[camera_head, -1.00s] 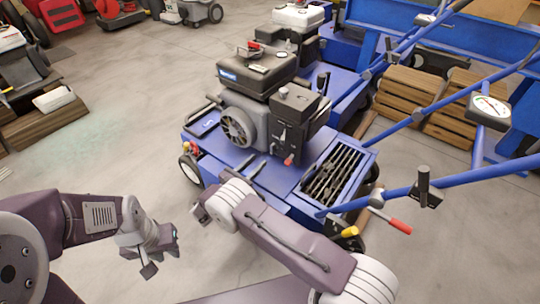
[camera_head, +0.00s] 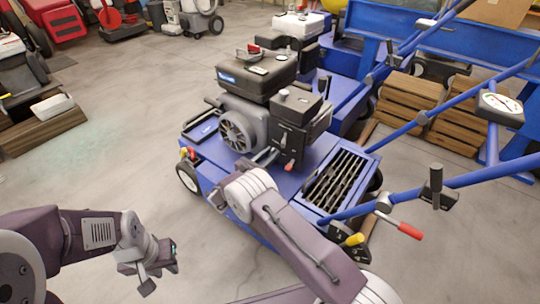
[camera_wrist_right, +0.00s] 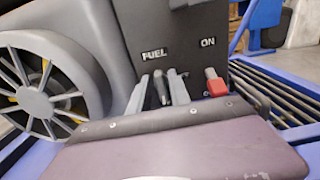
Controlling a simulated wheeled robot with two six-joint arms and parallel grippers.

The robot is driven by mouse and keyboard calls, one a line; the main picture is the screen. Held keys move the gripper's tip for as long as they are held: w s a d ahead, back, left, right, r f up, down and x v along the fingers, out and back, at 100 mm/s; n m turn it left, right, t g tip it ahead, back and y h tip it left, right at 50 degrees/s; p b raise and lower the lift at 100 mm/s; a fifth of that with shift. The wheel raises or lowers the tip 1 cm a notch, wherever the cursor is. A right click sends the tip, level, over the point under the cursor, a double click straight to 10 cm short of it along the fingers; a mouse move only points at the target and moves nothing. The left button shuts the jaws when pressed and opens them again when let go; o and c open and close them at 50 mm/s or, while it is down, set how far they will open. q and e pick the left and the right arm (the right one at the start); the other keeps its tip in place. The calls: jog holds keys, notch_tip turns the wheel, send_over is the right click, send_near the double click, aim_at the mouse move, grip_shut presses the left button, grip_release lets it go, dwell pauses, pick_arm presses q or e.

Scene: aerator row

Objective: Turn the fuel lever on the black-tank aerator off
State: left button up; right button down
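The black-tank aerator (camera_head: 257,75) stands in the middle of the head view, with a dark control box (camera_head: 296,115) on its engine. A red-tipped lever (camera_head: 290,166) sticks out low on that box. In the right wrist view this lever (camera_wrist_right: 217,86) sits below the "ON" label, right of the "FUEL" label. My right gripper (camera_wrist_right: 160,90) is close to the panel, left of the red tip. Its two light fingers stand apart, with a dark piece seen between them; I cannot tell whether they touch it. My left gripper (camera_head: 158,270) is open and empty above the floor.
Blue handle bars (camera_head: 450,192) with a red-gripped lever (camera_head: 398,225) cross the right side. A slatted grate (camera_head: 335,182) lies right of the engine. Another aerator with a white tank (camera_head: 298,24) stands behind. Wooden crates (camera_head: 410,100) are at right.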

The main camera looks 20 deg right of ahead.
jog(key=n+p, duration=0.1)
jog(key=n, duration=0.2)
jog(key=shift+p, duration=0.4)
jog(key=n, duration=0.2)
jog(key=n+p, duration=0.1)
jog(key=n, duration=0.1)
jog(key=shift+w+a+f+n, duration=0.1)
jog(key=shift+w+a+n, duration=0.05)
jog(key=shift+n, duration=0.25)
jog(key=n, duration=0.5)
jog(key=shift+f, duration=0.2)
jog(key=n, duration=0.5)
jog(key=shift+a+f, duration=0.1)
jog(key=shift+f, duration=0.05)
jog(key=c, duration=1.5)
grip_release()
jog(key=shift+o, duration=0.2)
jog(key=shift+w, duration=0.1)
